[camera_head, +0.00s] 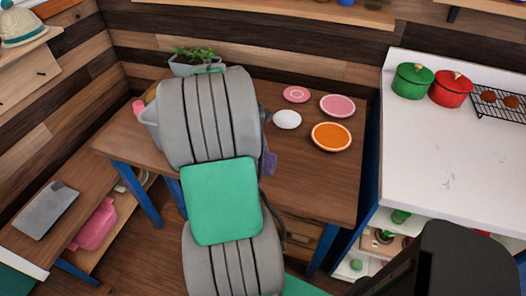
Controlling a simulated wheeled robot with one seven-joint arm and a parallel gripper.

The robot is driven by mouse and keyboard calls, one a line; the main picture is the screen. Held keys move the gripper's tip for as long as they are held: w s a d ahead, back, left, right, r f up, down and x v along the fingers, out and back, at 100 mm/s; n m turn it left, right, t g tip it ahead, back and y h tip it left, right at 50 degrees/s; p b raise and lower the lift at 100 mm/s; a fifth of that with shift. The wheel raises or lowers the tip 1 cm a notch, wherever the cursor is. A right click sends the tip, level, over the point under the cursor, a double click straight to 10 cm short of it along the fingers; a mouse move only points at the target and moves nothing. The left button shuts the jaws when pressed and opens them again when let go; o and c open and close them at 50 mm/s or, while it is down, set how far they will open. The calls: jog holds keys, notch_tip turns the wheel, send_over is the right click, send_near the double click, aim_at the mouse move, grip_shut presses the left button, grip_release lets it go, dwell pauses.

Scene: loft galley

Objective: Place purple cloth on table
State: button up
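The wooden table (305,185) with blue legs stands in the middle of the head view. A small purple piece (270,163), which looks like part of the purple cloth, shows just right of my arm, over the table top. The rest of it is hidden, and I cannot tell whether it lies on the table or is held above it. My grey and green arm covers the middle of the table. My gripper's fingers do not show.
An orange plate (331,136), a pink plate (337,105), a small pink dish (296,94) and a white dish (287,119) sit on the table's right part. A potted plant (192,64) stands at the back. A white counter (450,150) with green and red pots is right. The table's front right is bare.

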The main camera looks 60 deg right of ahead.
aim_at(269, 153)
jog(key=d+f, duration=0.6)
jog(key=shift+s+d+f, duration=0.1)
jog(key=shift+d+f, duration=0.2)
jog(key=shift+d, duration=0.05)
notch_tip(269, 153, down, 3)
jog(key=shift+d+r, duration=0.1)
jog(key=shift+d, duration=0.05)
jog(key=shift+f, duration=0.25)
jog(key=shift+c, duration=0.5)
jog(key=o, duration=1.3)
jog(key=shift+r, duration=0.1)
